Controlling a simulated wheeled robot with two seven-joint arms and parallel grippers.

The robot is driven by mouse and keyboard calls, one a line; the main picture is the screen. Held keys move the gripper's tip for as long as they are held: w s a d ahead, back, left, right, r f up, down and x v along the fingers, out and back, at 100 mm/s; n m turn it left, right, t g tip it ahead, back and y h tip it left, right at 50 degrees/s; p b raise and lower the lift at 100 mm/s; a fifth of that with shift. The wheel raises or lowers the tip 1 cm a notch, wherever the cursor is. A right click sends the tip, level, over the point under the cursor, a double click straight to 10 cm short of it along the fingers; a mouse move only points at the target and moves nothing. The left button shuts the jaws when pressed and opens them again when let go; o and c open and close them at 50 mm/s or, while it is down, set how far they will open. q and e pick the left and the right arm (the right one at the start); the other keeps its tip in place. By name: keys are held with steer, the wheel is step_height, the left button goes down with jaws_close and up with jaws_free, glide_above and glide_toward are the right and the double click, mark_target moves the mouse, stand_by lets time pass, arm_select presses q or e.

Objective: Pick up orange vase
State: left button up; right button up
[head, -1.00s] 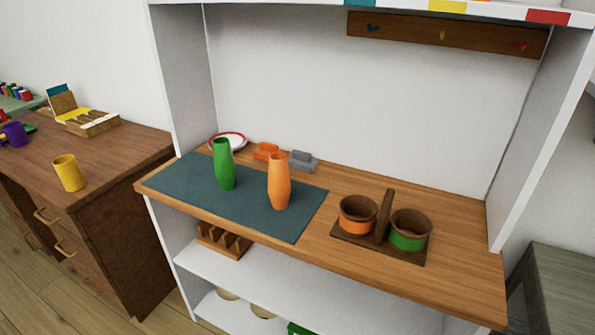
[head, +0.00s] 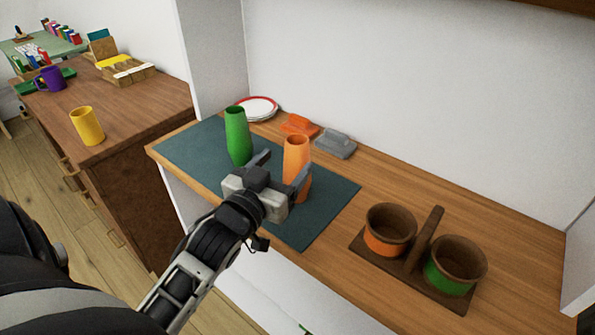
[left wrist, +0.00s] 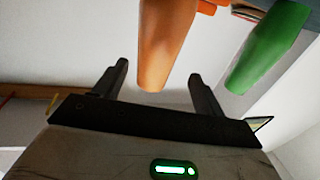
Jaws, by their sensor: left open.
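The orange vase (head: 296,152) stands upright on the dark teal mat (head: 193,144) on the wooden shelf. A green vase (head: 237,136) stands upright on the mat, to its left. My left gripper (head: 282,170) is open at the orange vase, and its body hides part of the vase's lower front. In the left wrist view, the orange vase (left wrist: 166,45) shows between the two spread fingers of the left gripper (left wrist: 155,85). The green vase (left wrist: 268,48) is to the right, outside the fingers. I cannot tell whether a finger touches the orange vase. My right gripper is not in view.
A brown caddy (head: 422,245) with two round pots stands on the shelf at right. Orange (head: 299,125) and grey (head: 335,144) objects and a red-rimmed plate (head: 262,108) lie behind the vases. A side wall (head: 215,55) bounds the shelf at left.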

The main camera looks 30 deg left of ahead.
mark_target(301, 150)
arm_select(q)
steer(key=w, duration=0.6)
steer(key=shift+w+f, duration=0.2)
steer(key=shift+w, duration=0.1)
steer(key=c, duration=1.2)
